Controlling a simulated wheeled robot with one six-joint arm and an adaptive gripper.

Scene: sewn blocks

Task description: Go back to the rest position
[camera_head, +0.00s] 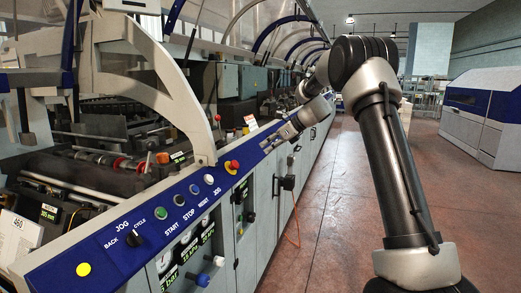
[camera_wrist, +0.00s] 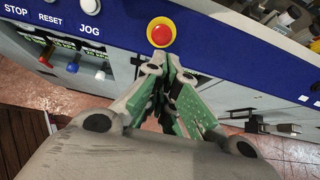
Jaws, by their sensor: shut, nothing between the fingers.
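My gripper (camera_head: 268,146) is at the end of my arm, by the blue control panel (camera_head: 112,238) on the machine's side. In the wrist view my gripper (camera_wrist: 165,57) has its green-padded fingers together at the tips, with nothing between them. A red emergency button on a yellow base (camera_wrist: 161,32) appears just beyond the fingertips. In the head view that red button (camera_head: 232,166) is left of the gripper. Whether the fingertips touch the panel cannot be told.
The panel carries a green button (camera_head: 162,212), a black knob (camera_head: 136,238) and several other buttons. A dark box (camera_head: 288,182) juts from the cabinet side, with an orange cable below. The reddish floor (camera_head: 335,215) is open to the right. Another machine (camera_head: 487,118) stands farther right.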

